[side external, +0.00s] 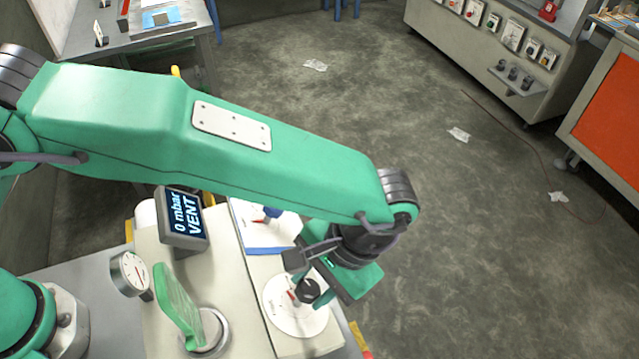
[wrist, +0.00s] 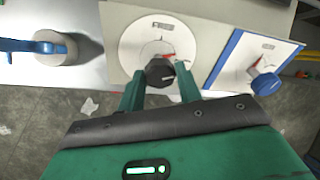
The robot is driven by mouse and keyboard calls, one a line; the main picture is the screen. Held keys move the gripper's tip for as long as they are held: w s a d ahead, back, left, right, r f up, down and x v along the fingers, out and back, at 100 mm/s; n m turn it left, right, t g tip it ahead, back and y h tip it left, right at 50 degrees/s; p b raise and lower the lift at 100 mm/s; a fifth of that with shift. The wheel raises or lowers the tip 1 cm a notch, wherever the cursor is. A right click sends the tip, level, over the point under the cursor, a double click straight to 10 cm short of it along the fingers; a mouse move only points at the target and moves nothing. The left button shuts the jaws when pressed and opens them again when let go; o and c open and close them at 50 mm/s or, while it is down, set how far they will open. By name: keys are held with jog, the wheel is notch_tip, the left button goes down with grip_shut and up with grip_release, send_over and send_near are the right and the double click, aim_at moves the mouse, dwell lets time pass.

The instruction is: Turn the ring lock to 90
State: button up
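A black knob (wrist: 160,72) sits in the middle of a white disc dial (wrist: 132,40) with a red pointer; I take this to be the ring lock. In the wrist view the red pointer lies just above the knob. The white dial (side external: 290,322) also shows in the side view, with the black knob (side external: 309,290) on it. My gripper (wrist: 161,78) has its two green fingers apart, one on each side of the knob. Small gaps seem to show, so contact is not clear. The scale marks are too small to read.
A blue-edged panel with a blue knob (wrist: 266,84) stands right of the dial. A grey post with a blue lever (wrist: 35,46) is at left. In the side view, a "0 mbar VENT" display (side external: 184,217), a round gauge (side external: 130,273) and a green flap (side external: 177,303) stand nearby.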

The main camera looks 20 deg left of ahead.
jog(key=shift+a, duration=0.1)
jog(key=shift+w+r+m, duration=0.1)
jog(key=shift+w+m, duration=0.05)
jog(key=shift+m, duration=1.35)
jog(key=shift+a, duration=0.1)
jog(key=o, duration=0.9)
jog(key=shift+o, duration=0.2)
jog(key=shift+d, duration=0.2)
jog(key=v, duration=0.7)
jog(key=shift+r, duration=0.35)
